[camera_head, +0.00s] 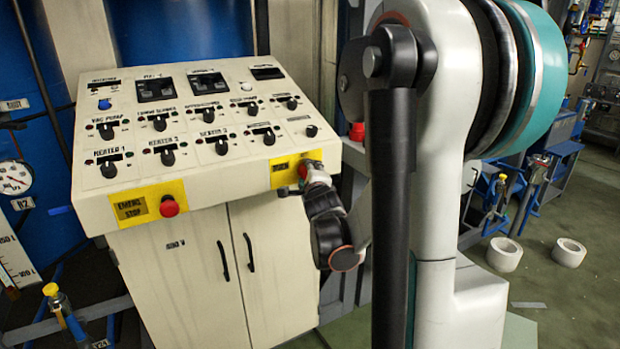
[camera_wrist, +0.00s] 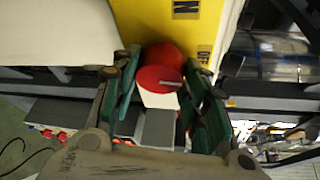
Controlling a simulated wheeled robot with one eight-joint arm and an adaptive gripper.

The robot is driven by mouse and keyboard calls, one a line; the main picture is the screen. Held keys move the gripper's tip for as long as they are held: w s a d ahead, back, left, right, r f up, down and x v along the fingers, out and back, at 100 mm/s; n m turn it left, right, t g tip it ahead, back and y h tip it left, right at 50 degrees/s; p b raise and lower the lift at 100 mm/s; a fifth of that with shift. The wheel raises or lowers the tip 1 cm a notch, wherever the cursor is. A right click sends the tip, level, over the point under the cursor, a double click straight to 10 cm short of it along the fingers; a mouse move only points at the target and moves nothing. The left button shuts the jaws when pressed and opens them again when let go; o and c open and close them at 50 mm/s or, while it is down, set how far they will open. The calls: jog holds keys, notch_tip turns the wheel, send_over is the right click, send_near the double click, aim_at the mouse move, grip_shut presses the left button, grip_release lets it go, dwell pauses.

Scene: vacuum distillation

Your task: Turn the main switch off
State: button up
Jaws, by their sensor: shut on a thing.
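The main switch is a red knob on a yellow plate (camera_head: 283,174) at the right end of the control console's front edge. In the head view my gripper (camera_head: 313,178) reaches up to this plate and covers most of the knob. In the wrist view the red knob (camera_wrist: 160,77) lies between my two green-padded fingers (camera_wrist: 159,88), with the yellow plate (camera_wrist: 160,22) behind it. My gripper is shut on the knob.
The console (camera_head: 200,105) carries several black knobs and small displays on its sloped top. A red emergency-stop button (camera_head: 169,206) sits on a yellow plate at the left of its front. Cabinet doors (camera_head: 240,275) are below. Two white rings (camera_head: 504,254) lie on the floor at right.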

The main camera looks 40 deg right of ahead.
jog(key=shift+o, duration=0.2)
jog(key=shift+s+f+n+h+b, duration=0.1)
jog(key=shift+n+h+b, duration=0.2)
jog(key=shift+n, duration=0.2)
jog(key=o, duration=1)
jog(key=v, duration=1.2)
jog(key=shift+f, duration=0.15)
